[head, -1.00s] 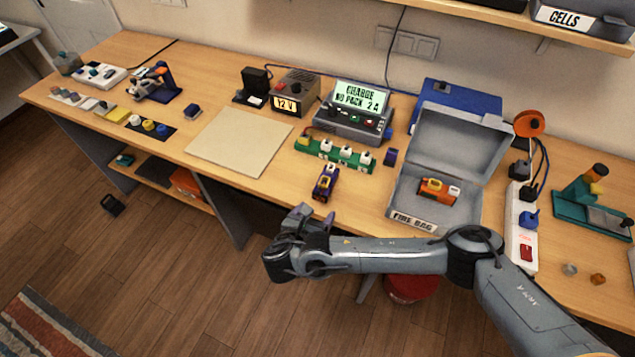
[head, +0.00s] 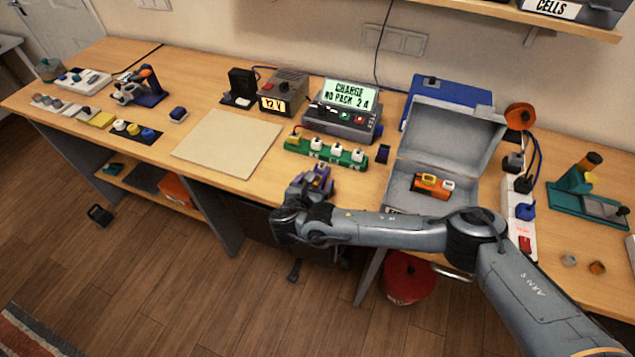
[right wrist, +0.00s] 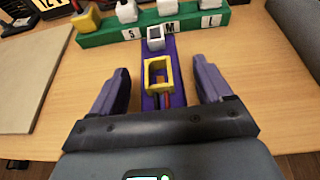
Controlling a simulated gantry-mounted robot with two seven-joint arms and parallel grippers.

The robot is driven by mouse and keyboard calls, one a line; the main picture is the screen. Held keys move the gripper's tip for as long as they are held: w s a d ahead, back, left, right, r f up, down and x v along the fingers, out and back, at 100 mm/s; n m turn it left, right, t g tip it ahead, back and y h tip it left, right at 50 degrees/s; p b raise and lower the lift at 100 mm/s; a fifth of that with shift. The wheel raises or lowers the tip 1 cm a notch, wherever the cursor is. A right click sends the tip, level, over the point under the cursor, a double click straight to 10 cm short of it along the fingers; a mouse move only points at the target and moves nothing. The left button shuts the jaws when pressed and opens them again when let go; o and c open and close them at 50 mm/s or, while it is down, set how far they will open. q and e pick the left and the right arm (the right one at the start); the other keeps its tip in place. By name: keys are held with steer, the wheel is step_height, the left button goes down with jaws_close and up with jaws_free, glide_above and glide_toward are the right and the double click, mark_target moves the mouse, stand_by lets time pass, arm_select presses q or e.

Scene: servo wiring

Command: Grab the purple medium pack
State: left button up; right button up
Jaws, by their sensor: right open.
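The purple medium pack (right wrist: 173,58) lies on the table in the right wrist view, with a yellow frame and a white-grey plug on its top. Its near end is hidden behind my gripper's body. My right gripper (right wrist: 167,85) is open, with one finger on each side of the pack and a gap to it on both sides. In the head view the pack (head: 321,176) is partly covered by my right gripper (head: 303,188) at the table's front edge. My left gripper is in neither view.
A green board (head: 326,150) with several white plugs, lettered S, M and L, sits just behind the pack. The charger (head: 342,124) stands behind it. A beige mat (head: 227,142) lies left.

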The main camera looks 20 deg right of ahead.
steer(key=shift+x, duration=1.25)
steer(key=shift+c, duration=0.2)
steer(key=c, duration=1.2)
steer(key=shift+c, duration=0.8)
steer(key=shift+r, duration=0.2)
